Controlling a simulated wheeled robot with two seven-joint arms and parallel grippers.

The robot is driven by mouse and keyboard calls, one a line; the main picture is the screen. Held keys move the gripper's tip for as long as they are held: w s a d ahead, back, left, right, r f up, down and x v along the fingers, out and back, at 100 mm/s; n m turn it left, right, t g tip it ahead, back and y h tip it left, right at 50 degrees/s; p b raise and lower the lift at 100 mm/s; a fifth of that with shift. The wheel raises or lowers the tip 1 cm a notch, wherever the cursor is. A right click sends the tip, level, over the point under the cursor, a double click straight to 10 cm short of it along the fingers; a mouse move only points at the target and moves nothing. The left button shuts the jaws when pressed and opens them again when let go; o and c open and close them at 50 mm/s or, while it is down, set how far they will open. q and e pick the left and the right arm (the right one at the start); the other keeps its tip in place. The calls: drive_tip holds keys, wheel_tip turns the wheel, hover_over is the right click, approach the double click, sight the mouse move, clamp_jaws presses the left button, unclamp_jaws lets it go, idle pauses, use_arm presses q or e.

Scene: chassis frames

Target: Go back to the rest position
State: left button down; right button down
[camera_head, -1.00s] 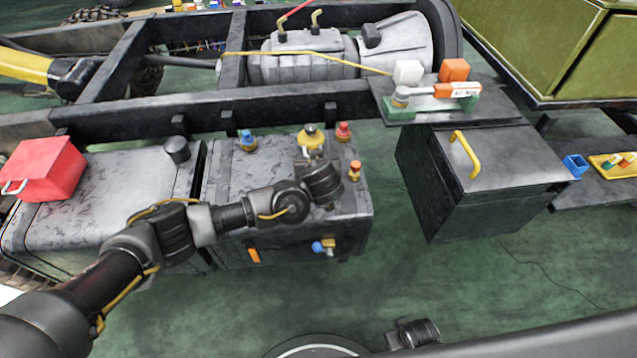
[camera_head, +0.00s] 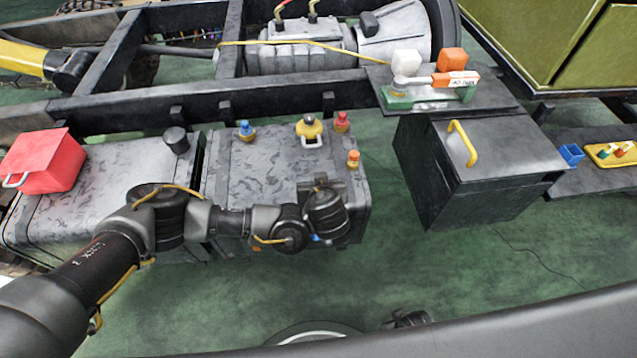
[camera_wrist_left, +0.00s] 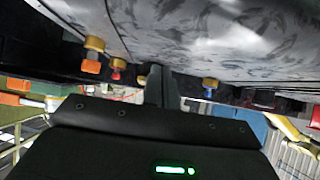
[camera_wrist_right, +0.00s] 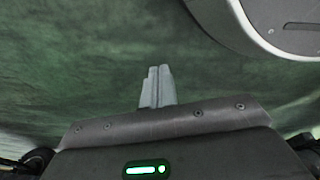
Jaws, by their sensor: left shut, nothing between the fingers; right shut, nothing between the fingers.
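My left gripper (camera_wrist_left: 160,84) is shut and empty in the left wrist view, with the dark grey tank and several coloured caps behind its fingers. In the head view my left arm comes in from the left and its wrist hangs over the front right part of the tank (camera_head: 270,165); the fingertips are hard to make out there. The yellow cap (camera_head: 310,130) with a pale loop stands on the tank, apart from my wrist. My right gripper (camera_wrist_right: 157,87) is shut and empty over bare green floor in the right wrist view.
Blue (camera_head: 245,131), red (camera_head: 342,122) and orange (camera_head: 353,160) caps stand on the tank. A red canister (camera_head: 42,160) sits left, and a black box (camera_head: 480,170) with a yellow handle right. The green floor (camera_head: 470,285) in front is clear.

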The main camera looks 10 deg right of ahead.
use_arm(q)
drive_tip(key=shift+s+f, duration=0.1)
drive_tip(key=shift+s, duration=0.1)
